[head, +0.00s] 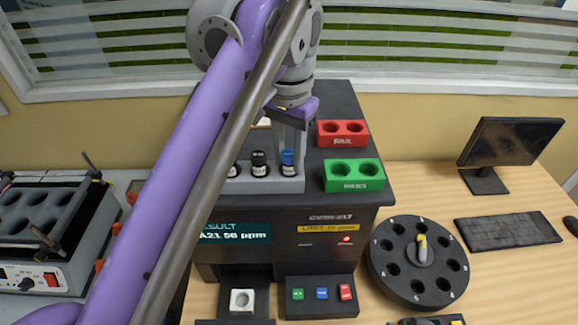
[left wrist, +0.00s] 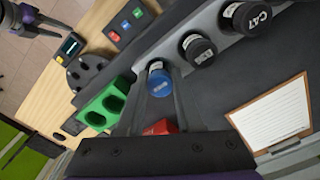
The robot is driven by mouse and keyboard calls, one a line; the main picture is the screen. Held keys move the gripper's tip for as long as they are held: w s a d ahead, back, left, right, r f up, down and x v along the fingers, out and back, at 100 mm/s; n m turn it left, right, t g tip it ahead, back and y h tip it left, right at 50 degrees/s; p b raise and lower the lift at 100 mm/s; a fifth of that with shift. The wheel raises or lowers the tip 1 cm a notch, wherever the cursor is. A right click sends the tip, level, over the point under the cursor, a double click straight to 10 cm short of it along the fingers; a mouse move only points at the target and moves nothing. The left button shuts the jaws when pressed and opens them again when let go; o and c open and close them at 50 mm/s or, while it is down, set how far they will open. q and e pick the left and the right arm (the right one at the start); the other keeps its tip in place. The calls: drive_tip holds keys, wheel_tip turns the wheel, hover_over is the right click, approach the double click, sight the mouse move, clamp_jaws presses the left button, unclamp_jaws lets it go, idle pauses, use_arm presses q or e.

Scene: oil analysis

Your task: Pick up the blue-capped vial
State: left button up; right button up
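The blue-capped vial (head: 288,158) stands upright in the right end of a grey rack on top of the dark analyser. In the left wrist view its blue cap (left wrist: 159,80) shows between my two fingers. My left gripper (head: 290,140) points down from above, with its clear-looking fingers on either side of the vial. The fingers look apart, with a gap around the cap; I see no clear grip.
Black-capped vials (head: 259,163) stand left of the blue one in the rack (head: 262,186). A red FAIL block (head: 343,141) and a green block (head: 353,186) stand close on the right. A clipboard (left wrist: 272,115) lies on the analyser. A round carousel (head: 390,262) stands on the table.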

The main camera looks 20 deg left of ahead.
use_arm(q)
clamp_jaws()
drive_tip(key=shift+r, duration=0.1)
